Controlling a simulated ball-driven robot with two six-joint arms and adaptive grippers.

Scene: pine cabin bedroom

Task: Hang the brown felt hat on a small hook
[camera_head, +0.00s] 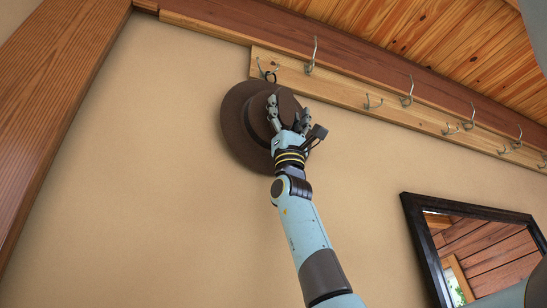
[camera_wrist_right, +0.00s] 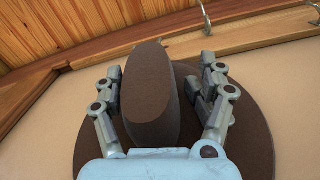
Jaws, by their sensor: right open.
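The brown felt hat (camera_head: 238,128) is flat against the wall below the left end of the hook rail, its crown facing out. A dark loop (camera_head: 271,76) at its top edge is at the leftmost small hook (camera_head: 262,68) and appears to hang on it. My right gripper (camera_head: 288,108) is open in front of the hat. In the right wrist view the fingers of my right gripper (camera_wrist_right: 162,75) stand on either side of the crown (camera_wrist_right: 150,95), with gaps visible. The brim (camera_wrist_right: 255,135) spreads behind them. My left gripper is out of view.
The wooden hook rail (camera_head: 340,92) runs right with several more hooks, tall ones like the nearest (camera_head: 311,56) and small ones (camera_head: 373,102), all empty. A dark-framed mirror (camera_head: 420,235) hangs at lower right. A wooden beam (camera_head: 60,90) slopes at left.

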